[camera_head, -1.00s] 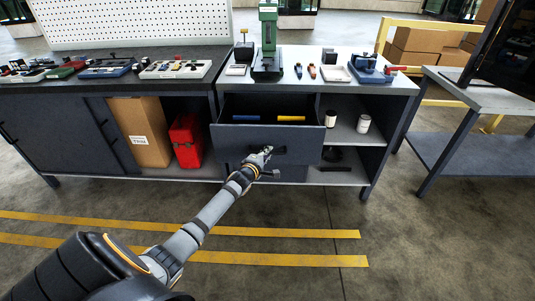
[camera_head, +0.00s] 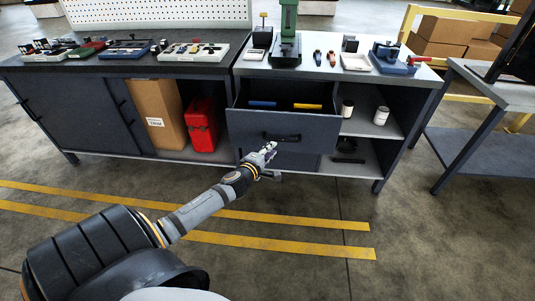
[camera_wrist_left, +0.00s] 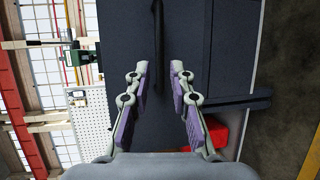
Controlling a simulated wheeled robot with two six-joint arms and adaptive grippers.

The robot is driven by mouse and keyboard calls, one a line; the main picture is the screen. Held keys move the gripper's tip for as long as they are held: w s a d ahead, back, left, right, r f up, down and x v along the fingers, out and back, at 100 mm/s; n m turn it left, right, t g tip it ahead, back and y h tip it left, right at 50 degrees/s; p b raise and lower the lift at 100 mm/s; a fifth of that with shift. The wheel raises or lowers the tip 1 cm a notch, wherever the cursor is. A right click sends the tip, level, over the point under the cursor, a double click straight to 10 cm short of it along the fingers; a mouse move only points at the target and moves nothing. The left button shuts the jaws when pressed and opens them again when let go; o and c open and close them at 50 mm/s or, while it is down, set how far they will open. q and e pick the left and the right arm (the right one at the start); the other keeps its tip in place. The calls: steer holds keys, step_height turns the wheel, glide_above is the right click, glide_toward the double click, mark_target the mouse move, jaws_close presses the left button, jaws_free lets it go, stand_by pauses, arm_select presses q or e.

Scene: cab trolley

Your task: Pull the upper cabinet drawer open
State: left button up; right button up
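The upper drawer (camera_head: 255,128) of the grey cabinet stands pulled out, with its inside showing. A blue item (camera_head: 262,104) and a yellow item (camera_head: 308,106) lie in it. Its dark bar handle (camera_head: 281,137) is in plain sight on the front. My left gripper (camera_head: 269,149) is just in front of and below the handle, apart from it. In the left wrist view the gripper (camera_wrist_left: 158,72) is open and empty, its purple-padded fingers spread, with the handle (camera_wrist_left: 157,40) beyond the tips. My right gripper is not in view.
A lower handle (camera_wrist_left: 235,102) shows in the left wrist view. A red case (camera_head: 201,124) and a cardboard box (camera_head: 158,115) sit in the open bay at left. A green press (camera_head: 286,40) stands on top. The floor in front is clear.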

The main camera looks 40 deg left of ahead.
arm_select(q)
steer(key=v, duration=0.2)
steer(key=shift+s+d+r, duration=0.1)
steer(key=shift+s+r, duration=0.05)
steer(key=shift+s, duration=0.25)
